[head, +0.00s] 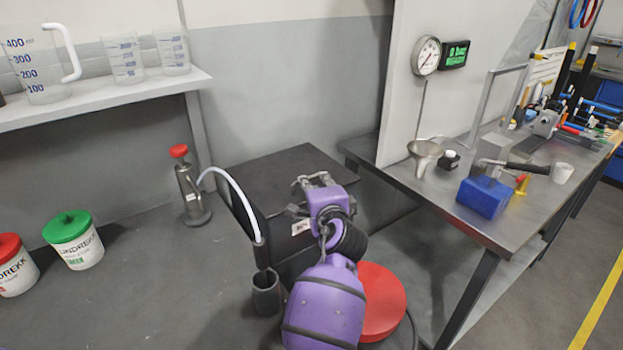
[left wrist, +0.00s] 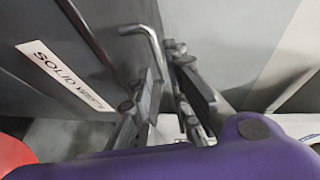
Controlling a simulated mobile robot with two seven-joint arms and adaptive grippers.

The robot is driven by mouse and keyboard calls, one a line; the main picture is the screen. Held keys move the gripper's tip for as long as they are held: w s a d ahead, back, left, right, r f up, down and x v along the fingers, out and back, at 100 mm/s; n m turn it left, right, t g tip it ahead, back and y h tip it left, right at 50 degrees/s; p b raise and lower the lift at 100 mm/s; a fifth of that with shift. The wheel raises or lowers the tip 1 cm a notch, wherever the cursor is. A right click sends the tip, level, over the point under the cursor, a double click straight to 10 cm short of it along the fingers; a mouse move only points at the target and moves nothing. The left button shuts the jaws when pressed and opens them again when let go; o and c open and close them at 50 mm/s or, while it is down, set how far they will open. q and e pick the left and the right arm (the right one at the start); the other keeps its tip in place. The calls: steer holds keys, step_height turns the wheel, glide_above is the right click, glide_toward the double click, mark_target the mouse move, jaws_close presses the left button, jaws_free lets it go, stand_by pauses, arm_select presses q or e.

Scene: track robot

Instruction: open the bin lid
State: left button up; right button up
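The bin is a dark box with a flat dark lid (head: 282,168), which lies level and looks closed. A white label reading SOLID shows on the bin front in the left wrist view (left wrist: 65,77). A grey bent rod handle (left wrist: 143,32) stands out from the bin there. My left gripper (head: 312,182) is at the bin's front edge. In the left wrist view its fingers (left wrist: 168,78) lie on either side of the rod, close to it. I cannot tell whether they press on it. My right gripper is not in view.
A red round lid (head: 380,300) stands close beside my left arm. A metal pump bottle (head: 190,192) and a white tub with a green lid (head: 75,243) are at the left. The workbench (head: 450,205) at the right holds a funnel and a blue block.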

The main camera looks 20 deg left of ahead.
arm_select(q)
steer(key=x, duration=0.4)
steer(key=shift+w+a, duration=0.1)
jaws_close()
